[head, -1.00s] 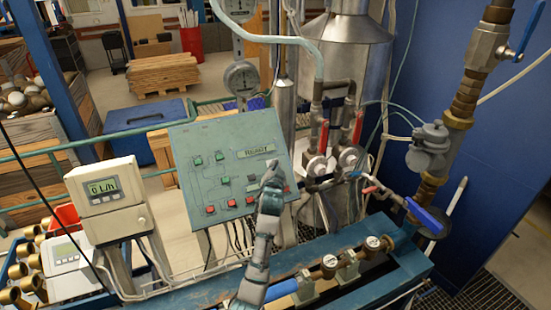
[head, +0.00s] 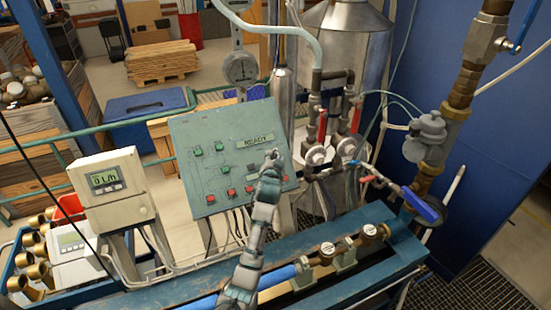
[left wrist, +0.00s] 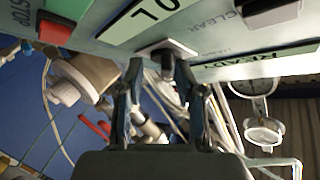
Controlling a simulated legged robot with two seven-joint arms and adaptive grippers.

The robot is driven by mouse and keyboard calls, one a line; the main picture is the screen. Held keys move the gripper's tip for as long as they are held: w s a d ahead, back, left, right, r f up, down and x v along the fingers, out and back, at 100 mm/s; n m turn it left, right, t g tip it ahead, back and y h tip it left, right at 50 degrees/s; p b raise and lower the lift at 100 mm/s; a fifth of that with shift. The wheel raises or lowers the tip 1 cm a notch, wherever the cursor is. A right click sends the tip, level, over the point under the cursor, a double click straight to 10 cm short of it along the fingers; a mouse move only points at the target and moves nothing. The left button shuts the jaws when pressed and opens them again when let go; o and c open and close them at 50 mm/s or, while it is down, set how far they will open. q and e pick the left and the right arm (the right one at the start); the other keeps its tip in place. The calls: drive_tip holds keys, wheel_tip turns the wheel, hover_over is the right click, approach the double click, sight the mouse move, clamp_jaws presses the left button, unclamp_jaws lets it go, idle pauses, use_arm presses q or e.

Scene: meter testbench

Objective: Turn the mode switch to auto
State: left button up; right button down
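The mode switch is a small dark knob on a pale square plate (left wrist: 166,48), on the green control panel (head: 212,180). My left gripper (left wrist: 160,68) has its two fingers apart, one on each side of the knob. A gap seems to show beside the knob; contact is not clear. In the head view my left gripper (head: 271,157) is over the right part of the panel, below a label strip (head: 255,140), and hides the switch. The knob's setting cannot be read. My right gripper is not in view.
The panel has green and red push buttons (head: 232,193); a red one (left wrist: 56,31) is near the wrist. A flow meter (head: 108,182) reading 0 L/h stands left. Pipes and valves with red and blue handles (head: 420,205) are right. A blue bench beam (head: 180,292) runs below.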

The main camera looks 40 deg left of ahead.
use_arm(q)
drive_tip(key=shift+s+a, duration=0.15)
drive_tip(key=shift+a, duration=0.05)
drive_tip(key=v, duration=1.1)
drive_tip(key=shift+s+d, duration=0.25)
drive_tip(key=shift+d, duration=0.05)
drive_tip(key=shift+a, duration=0.15)
drive_tip(key=shift+s+f, duration=0.1)
